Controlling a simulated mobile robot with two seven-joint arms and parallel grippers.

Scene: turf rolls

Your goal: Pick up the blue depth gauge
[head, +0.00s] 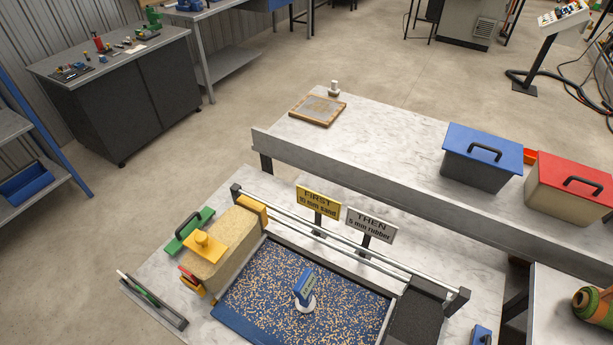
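A small blue block with a pale label and a round white foot (305,288) stands upright on the speckled surface in the blue tray (238,326); it looks like the blue depth gauge. Another small blue object (482,336) is at the bottom edge right of the tray, partly cut off, and I cannot tell what it is. Neither of my grippers shows in the head view.
A sand-coloured block with a yellow handle (207,246) stands at the tray's left end. Rails (340,250) and two signs, FIRST (318,202) and THEN (371,225), stand behind the tray. Blue-lidded (483,146) and red-lidded (575,178) bins stand on the back table.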

